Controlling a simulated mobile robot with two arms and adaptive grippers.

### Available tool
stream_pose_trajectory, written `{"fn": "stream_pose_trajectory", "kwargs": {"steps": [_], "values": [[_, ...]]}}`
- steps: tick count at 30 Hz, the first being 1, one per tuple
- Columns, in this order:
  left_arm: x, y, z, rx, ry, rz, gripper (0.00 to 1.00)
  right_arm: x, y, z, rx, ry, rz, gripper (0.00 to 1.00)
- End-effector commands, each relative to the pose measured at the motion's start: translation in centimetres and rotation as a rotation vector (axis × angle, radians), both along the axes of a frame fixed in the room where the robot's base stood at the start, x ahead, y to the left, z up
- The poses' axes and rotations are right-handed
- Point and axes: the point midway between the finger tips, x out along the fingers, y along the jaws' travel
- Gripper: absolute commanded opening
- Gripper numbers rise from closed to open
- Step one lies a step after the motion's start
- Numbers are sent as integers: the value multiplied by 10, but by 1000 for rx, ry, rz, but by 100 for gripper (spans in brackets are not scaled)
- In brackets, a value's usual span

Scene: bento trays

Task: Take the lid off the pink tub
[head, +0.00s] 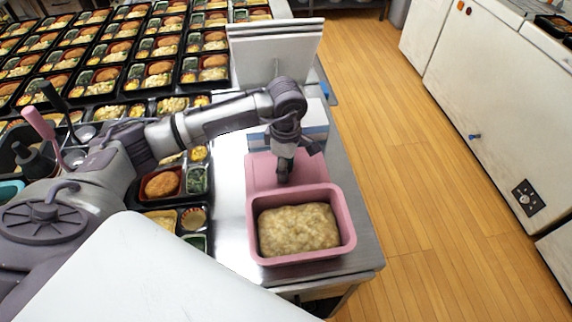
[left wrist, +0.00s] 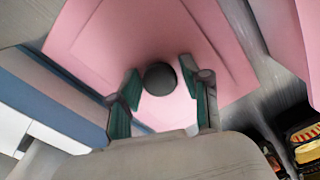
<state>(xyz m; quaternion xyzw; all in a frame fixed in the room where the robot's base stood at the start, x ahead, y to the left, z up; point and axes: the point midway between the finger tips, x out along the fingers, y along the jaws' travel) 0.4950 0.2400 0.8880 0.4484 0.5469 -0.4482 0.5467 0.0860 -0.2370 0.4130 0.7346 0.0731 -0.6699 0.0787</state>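The pink tub (head: 346,240) stands open near the counter's front right corner, filled with a pale, lumpy food (head: 298,229). Its pink lid (head: 262,168) lies flat just behind it, off the tub. In the left wrist view the lid (left wrist: 95,45) has a dark round knob (left wrist: 160,77). My left gripper (head: 284,172) is low over the lid. In the left wrist view its fingers (left wrist: 163,98) stand apart on either side of the knob, with gaps visible. The right gripper is not in view.
Black bento trays (head: 103,80) with food cover the counter's left and back. White upright boards (head: 275,50) and a blue-and-white box (head: 315,117) stand behind the lid. A narrow bare strip of metal counter (head: 232,235) lies left of the tub. Wooden floor (head: 420,170) is to the right.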

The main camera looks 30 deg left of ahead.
Motion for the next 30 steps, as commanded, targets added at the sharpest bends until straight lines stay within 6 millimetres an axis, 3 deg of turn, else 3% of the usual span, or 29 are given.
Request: {"fn": "stream_pose_trajectory", "kwargs": {"steps": [10, 14, 24, 30], "values": [[0, 0, 1, 0, 0, 0, 62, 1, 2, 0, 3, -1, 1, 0], [1, 0, 9, -1, -2, 0, 62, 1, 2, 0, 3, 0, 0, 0], [1, 0, 78, 1, -5, 0, 62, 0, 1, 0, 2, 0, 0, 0], [1, 0, 109, 1, -3, 0, 62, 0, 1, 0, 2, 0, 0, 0]]}}
